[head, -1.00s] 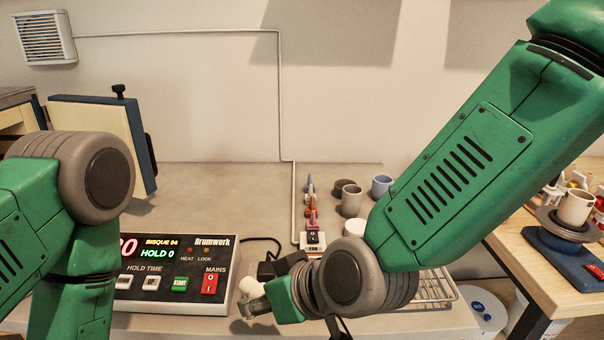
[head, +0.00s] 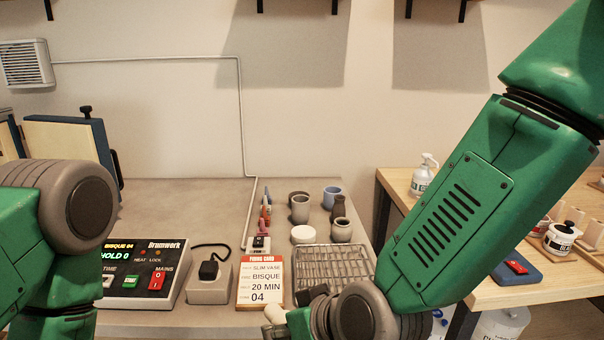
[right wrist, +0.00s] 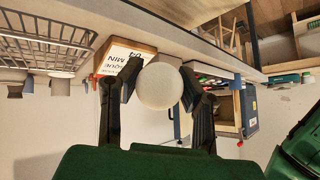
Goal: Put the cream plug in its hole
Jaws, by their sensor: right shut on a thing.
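The cream plug (right wrist: 159,86) is a pale rounded piece held between the fingers of my right gripper (right wrist: 158,100) in the right wrist view. In the head view the plug (head: 275,313) shows at the bottom, left of my right wrist, with the right gripper (head: 276,325) shut on it and partly cut off. They are just in front of the firing card. The kiln (head: 70,145) stands at the left with its blue-edged door. I cannot make out the plug's hole. My left arm is at the left edge; its gripper is out of view.
A controller box (head: 140,268), a socket block (head: 210,287) with a black plug, the firing card (head: 260,282) and a wire rack (head: 333,262) line the front of the grey table. Cups (head: 300,208) stand behind. The grey tabletop (head: 170,205) is clear at the back left.

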